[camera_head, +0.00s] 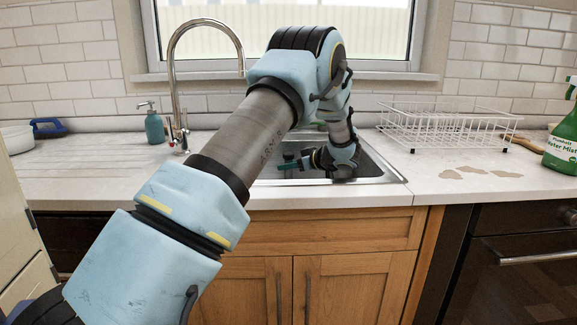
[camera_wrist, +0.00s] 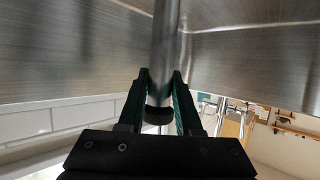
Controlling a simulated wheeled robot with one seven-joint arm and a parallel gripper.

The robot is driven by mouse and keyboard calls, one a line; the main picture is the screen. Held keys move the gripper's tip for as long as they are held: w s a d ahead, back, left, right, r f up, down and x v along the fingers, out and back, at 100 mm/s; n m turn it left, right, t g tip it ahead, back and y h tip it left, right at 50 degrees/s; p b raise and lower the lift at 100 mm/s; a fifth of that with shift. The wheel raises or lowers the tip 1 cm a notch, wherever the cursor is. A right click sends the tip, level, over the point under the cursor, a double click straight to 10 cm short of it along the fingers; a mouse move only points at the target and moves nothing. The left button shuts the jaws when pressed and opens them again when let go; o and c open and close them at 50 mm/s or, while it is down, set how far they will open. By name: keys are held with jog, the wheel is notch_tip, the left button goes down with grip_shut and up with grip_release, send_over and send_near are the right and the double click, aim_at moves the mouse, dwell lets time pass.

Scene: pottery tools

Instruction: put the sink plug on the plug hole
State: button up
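My gripper (camera_wrist: 161,75) is low in the steel sink, with its fingers level and pointing left in the head view, where it shows small and teal (camera_head: 288,166). In the wrist view a grey metal cylinder with a dark end (camera_wrist: 159,114) stands between the fingers. I take it for the sink plug; the dark end also shows just above the fingers in the head view (camera_head: 290,157). Both fingers appear to press on its sides, so the gripper looks shut on it. The plug hole is not visible, and the cylinder's lower end is out of view.
The sink rim (camera_head: 392,172) and steel walls (camera_wrist: 250,60) surround my gripper closely. A tall tap (camera_head: 175,95) and soap bottle (camera_head: 154,128) stand to the left. A white dish rack (camera_head: 450,128) and green spray bottle (camera_head: 563,145) stand to the right.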

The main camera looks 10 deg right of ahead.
jog(key=o, duration=0.4)
jog(key=shift+o, duration=0.2)
jog(key=v, duration=0.7)
jog(key=shift+s+r+b, duration=0.2)
jog(key=shift+b, duration=0.2)
jog(key=shift+d, duration=0.15)
